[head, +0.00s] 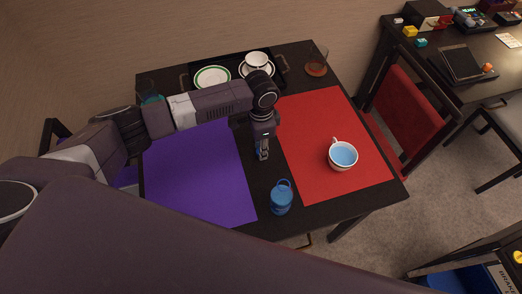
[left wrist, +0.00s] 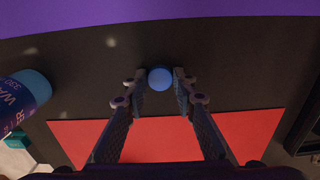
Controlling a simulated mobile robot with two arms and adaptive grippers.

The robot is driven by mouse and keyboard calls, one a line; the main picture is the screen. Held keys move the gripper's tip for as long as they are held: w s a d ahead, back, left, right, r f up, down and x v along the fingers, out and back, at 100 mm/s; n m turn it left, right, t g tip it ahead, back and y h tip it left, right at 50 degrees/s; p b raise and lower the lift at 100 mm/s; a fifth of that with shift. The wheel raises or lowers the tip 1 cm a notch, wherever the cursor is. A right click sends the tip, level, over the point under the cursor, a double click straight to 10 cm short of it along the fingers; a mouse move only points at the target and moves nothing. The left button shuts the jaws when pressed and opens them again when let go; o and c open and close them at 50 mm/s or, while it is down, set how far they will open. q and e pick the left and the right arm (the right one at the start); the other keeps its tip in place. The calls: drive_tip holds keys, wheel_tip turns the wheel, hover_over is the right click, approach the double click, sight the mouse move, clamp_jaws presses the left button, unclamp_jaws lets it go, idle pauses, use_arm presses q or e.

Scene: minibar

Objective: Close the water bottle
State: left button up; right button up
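The blue water bottle (head: 281,202) stands upright near the front edge of the dark table, between the purple and red mats. A ring-shaped blue rim or loop shows at its top. Part of the bottle (left wrist: 24,97) with white lettering shows at the left edge of the left wrist view. My left gripper (head: 263,154) is over the dark strip between the mats, behind the bottle and apart from it. In the left wrist view its fingertips (left wrist: 160,79) close on a small round blue cap (left wrist: 160,78). My right gripper is not in view.
A white cup with blue inside (head: 342,155) stands on the red mat (head: 310,115). The purple mat (head: 200,180) is clear. A dark tray (head: 225,62) with plates (head: 211,77) and a cup (head: 256,60) is at the back. A red chair (head: 408,110) is at the right.

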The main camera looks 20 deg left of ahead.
use_arm(q)
drive_tip(key=shift+r, duration=0.1)
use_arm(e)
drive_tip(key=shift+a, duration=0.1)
use_arm(q)
drive_tip(key=shift+r, duration=0.65)
wheel_tip(320, 180, up, 18)
drive_tip(key=b, duration=0.1)
drive_tip(key=shift+r+b, duration=0.25)
drive_tip(key=shift+b, duration=0.1)
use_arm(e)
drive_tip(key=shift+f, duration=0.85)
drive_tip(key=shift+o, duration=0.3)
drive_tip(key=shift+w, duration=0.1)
